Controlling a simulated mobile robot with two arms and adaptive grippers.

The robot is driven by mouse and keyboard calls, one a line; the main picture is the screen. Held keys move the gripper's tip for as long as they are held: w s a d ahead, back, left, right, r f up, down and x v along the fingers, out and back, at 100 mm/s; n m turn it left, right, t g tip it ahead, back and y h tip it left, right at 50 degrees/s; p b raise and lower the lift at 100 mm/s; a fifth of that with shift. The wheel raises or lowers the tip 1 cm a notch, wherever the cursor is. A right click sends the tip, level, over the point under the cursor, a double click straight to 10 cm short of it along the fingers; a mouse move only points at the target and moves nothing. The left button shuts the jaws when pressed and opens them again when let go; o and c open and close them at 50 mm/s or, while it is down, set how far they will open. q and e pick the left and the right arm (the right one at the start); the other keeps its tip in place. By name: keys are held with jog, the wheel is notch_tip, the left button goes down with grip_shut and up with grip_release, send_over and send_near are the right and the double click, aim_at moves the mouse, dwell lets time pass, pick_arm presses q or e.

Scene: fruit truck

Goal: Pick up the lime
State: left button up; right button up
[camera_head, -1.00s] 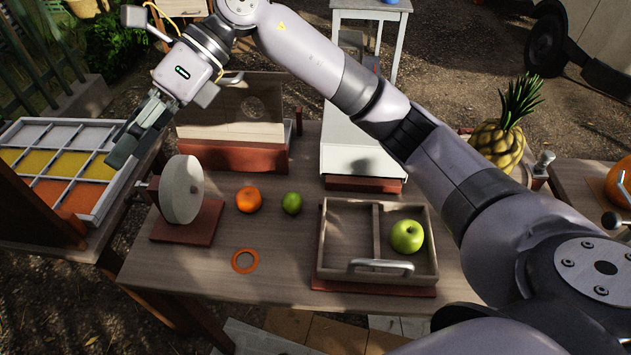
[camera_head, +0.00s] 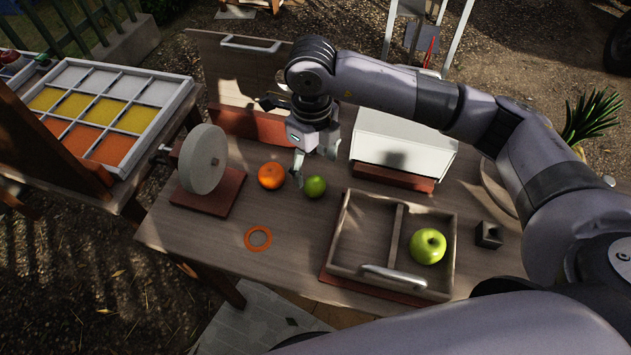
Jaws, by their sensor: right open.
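The lime (camera_head: 316,188) is a small green fruit on the wooden table, just right of the orange (camera_head: 271,176). My right gripper (camera_head: 312,166) points down at the lime from behind and above. It is open, with one finger showing close to the lime's upper left side. Whether it touches the lime I cannot tell. My left gripper is not in view.
A wooden tray (camera_head: 400,211) with two compartments holds a green apple (camera_head: 428,246) on its right side. A round grey wheel (camera_head: 203,160) on a red base stands at left. A white box (camera_head: 400,144) stands behind. An orange ring (camera_head: 258,238) lies in front, with bare tabletop around it.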

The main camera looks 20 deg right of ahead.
aim_at(315, 180)
notch_tip(315, 180, down, 2)
jog(key=shift+f, duration=0.1)
jog(key=f, duration=0.2)
jog(key=f+p, duration=0.1)
jog(key=f, duration=0.1)
jog(key=shift+s+d+f+p, duration=0.15)
jog(key=shift+d+p, duration=0.05)
jog(key=shift+p, duration=0.1)
jog(key=shift+f, duration=0.3)
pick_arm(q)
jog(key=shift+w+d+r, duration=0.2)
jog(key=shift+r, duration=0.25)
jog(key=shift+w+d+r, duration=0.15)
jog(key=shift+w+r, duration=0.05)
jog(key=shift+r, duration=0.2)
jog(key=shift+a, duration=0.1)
pick_arm(e)
jog(key=c, duration=1.3)
jog(key=shift+r, duration=0.15)
